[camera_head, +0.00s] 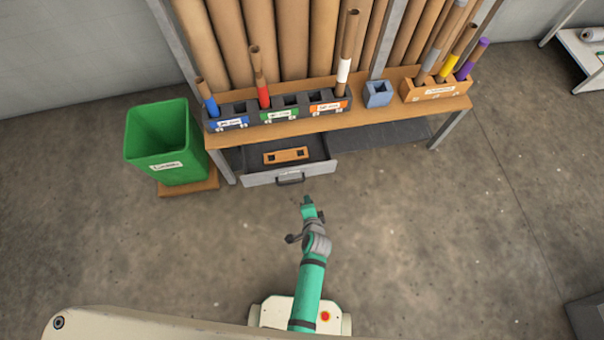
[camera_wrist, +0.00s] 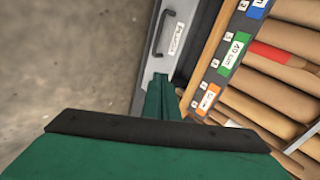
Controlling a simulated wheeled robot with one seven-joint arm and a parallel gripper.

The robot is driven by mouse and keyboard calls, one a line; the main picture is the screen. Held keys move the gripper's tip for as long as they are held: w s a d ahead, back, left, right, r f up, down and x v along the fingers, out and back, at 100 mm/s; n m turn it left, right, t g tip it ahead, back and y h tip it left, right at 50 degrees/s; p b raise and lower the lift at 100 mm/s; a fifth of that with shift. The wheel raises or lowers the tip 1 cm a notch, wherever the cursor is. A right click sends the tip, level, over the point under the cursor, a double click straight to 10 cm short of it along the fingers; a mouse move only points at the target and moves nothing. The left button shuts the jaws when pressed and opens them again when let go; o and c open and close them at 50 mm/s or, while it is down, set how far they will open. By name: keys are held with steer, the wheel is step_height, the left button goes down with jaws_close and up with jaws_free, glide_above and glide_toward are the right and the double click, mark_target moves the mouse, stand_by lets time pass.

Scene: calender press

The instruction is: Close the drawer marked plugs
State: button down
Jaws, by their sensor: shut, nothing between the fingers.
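The drawer (camera_head: 318,170) under the bench stands open, pulled out toward me. Its grey front has a dark bar handle (camera_head: 290,179). An orange-brown block with dark holes (camera_head: 286,155) lies inside it. In the wrist view the drawer front (camera_wrist: 150,62) shows the handle (camera_wrist: 160,34) and a white label (camera_wrist: 178,38) too small to read surely. My gripper (camera_head: 307,202) is shut and empty, just in front of the drawer front and a little right of the handle. In the wrist view the shut fingers (camera_wrist: 162,88) are near the drawer front; I cannot tell whether they touch it.
A green bin (camera_head: 165,145) stands left of the bench. The bench top (camera_head: 385,122) carries labelled racks with tubes, a blue block (camera_head: 377,94) and an orange rack (camera_head: 436,90). Bench legs stand at both ends. The floor (camera_head: 420,230) in front is clear.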

steer(key=w+f+m, duration=0.1)
steer(key=w, duration=0.3)
glide_toward(300, 169)
step_height(300, 169, down, 4)
steer(key=w, duration=0.3)
steer(key=shift+g+y, duration=0.3)
steer(key=shift+w+a, duration=0.25)
steer(key=shift+w, duration=0.4)
